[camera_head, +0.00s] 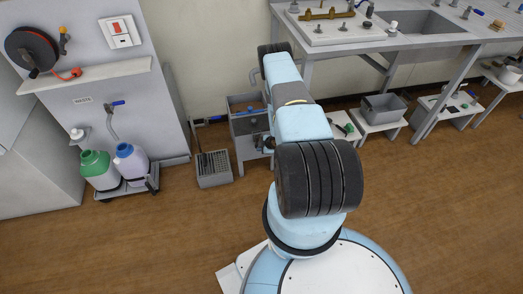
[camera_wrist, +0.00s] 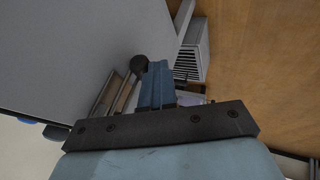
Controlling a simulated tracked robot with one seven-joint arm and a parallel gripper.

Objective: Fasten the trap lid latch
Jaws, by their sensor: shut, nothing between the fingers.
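My gripper (camera_wrist: 157,66) shows in the wrist view with its blue fingers shut together and nothing between them. A dark round knob (camera_wrist: 138,64) shows just left of the fingertips; I cannot tell whether they touch. A grey open-topped box on a stand (camera_head: 246,103), possibly the trap, is beside my arm in the head view. My arm covers its right side. I cannot make out the lid latch or its position in either view. My gripper is hidden behind my arm in the head view.
A grey slotted basket (camera_head: 214,168) stands on the floor left of the box; it also shows in the wrist view (camera_wrist: 194,50). Green (camera_head: 98,168) and blue-capped (camera_head: 130,162) jugs stand on a trolley. A sink bench (camera_head: 385,42) is behind right. The front floor is clear.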

